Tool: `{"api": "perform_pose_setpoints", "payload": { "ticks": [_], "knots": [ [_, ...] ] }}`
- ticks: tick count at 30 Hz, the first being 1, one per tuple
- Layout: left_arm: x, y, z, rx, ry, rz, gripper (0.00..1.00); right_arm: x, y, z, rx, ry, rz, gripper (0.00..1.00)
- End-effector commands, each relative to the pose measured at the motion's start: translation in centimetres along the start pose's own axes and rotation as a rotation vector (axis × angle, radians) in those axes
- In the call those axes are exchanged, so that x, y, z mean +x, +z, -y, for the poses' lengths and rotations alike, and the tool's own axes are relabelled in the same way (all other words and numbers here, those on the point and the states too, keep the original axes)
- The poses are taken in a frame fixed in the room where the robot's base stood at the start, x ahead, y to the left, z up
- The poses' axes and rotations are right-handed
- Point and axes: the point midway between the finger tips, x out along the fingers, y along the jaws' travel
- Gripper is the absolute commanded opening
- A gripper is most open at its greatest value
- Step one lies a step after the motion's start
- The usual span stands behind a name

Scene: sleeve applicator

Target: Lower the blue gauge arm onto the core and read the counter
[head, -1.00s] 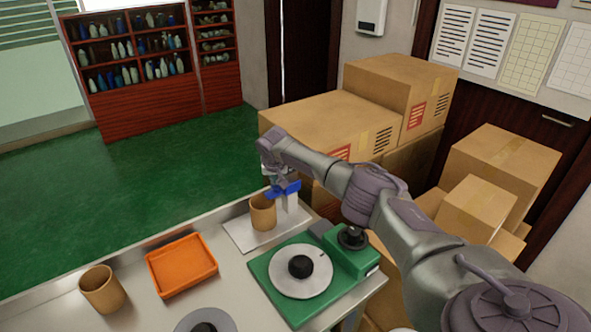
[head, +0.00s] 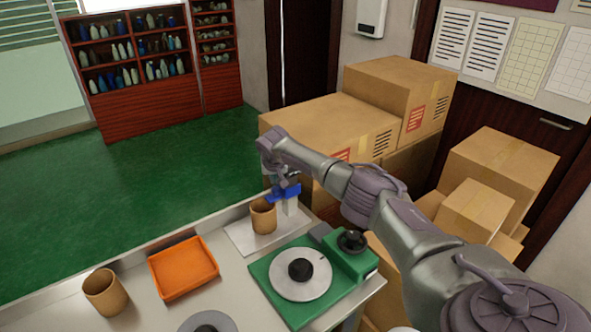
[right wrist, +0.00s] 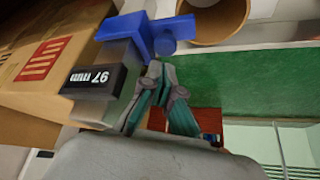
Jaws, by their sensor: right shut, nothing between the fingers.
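The blue gauge arm (head: 284,193) sticks out from a pale upright post (head: 291,206) on a light base plate (head: 240,236). The tan hollow core (head: 263,218) stands upright on that plate, at and just below the arm's free end. I cannot tell whether they touch. In the right wrist view the arm (right wrist: 148,34) overlaps the rim of the core (right wrist: 222,14). The counter (right wrist: 92,78) reads "97 mm", upside down. My right gripper (right wrist: 160,72) is shut and empty, its fingertips close beside the gauge arm and counter. My left gripper is out of view.
A green base with a grey disc (head: 300,287) and black knobs stands right of the gauge. An orange tray (head: 183,268) and another tan core (head: 105,292) stand to the left. Cardboard boxes (head: 330,130) are stacked close behind my right arm.

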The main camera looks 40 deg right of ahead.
Motion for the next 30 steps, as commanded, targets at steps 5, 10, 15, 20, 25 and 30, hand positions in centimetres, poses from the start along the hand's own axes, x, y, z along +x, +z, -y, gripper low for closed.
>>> {"api": "perform_pose_setpoints", "payload": {
  "ticks": [5,10,15,20,25,30],
  "knots": [
    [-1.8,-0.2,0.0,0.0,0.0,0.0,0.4,-1.6,-0.9,0.0,-0.001,0.0,0.0,0.0],
    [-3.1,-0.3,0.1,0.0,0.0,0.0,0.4,-2.9,-1.5,0.0,0.0,0.0,0.001,0.0],
    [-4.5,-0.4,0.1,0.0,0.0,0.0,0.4,-4.1,-2.2,0.0,0.0,0.0,0.0,0.0],
    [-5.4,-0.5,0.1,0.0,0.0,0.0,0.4,-5.0,-2.7,0.0,-0.001,0.0,0.0,0.0],
    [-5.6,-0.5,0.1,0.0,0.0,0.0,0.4,-5.1,-2.8,0.0,-0.001,0.0,0.0,0.0],
    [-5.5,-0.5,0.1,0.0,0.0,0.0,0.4,-5.1,-2.8,0.0,-0.001,0.0,0.0,0.0]
  ]
}}
